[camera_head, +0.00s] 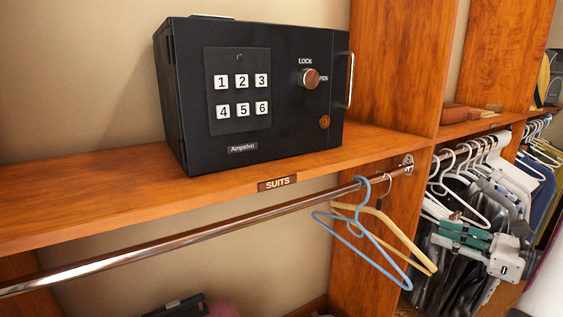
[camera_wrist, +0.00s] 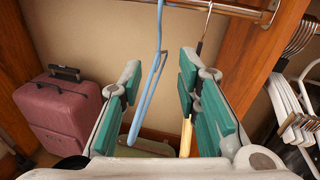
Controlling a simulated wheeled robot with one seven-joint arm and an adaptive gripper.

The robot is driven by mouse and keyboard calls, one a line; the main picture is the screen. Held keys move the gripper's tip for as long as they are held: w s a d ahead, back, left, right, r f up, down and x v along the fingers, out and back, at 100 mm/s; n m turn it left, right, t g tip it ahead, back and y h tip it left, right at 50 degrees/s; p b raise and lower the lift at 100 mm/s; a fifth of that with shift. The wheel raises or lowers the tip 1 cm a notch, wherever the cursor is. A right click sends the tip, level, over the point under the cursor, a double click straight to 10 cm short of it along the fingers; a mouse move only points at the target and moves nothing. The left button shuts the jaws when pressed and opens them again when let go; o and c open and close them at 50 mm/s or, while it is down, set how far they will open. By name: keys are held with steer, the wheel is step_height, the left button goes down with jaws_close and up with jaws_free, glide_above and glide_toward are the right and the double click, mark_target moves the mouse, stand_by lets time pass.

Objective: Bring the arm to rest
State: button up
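My gripper (camera_head: 464,236) is at the right in the head view, below the shelf and to the right of two hangers. In the wrist view its green-padded fingers (camera_wrist: 160,82) are spread apart with nothing gripped. A blue hanger (camera_head: 372,236) and a light wooden hanger (camera_head: 396,232) hang from the metal rod. In the wrist view the blue hanger (camera_wrist: 149,85) shows in the gap between the fingers, seemingly beyond them. The wooden hanger (camera_wrist: 186,136) is partly hidden behind the right finger.
A black safe (camera_head: 255,90) stands on the wooden shelf (camera_head: 90,212) above the rod (camera_head: 200,233). White hangers with clothes (camera_head: 460,170) crowd the right side, close behind my gripper. A pink suitcase (camera_wrist: 60,112) stands low at the left in the wrist view.

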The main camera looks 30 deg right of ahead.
steer(key=w+a+r+n+g+y, duration=0.15)
steer(key=a+n+g, duration=0.25)
steer(key=a, duration=0.5)
steer(key=w+a+r+n+g+y, duration=0.1)
steer(key=a+r+n+g+y, duration=0.2)
steer(key=a+n, duration=0.35)
steer(key=w+a+r+n+g+y, duration=0.2)
steer(key=a+n+g, duration=0.15)
steer(key=a, duration=0.75)
steer(key=s+a+f+n+g+h, duration=0.2)
steer(key=s+a+n+g+h, duration=0.5)
steer(key=s+a+n, duration=0.55)
steer(key=s+d+n+t+h, duration=0.2)
steer(key=s+n+h, duration=0.2)
steer(key=s+n, duration=0.1)
step_height(320, 180, up, 20)
steer(key=t+p, duration=0.3)
steer(key=p, duration=1.5)
steer(key=shift+w, duration=0.15)
steer(key=shift+d, duration=0.15)
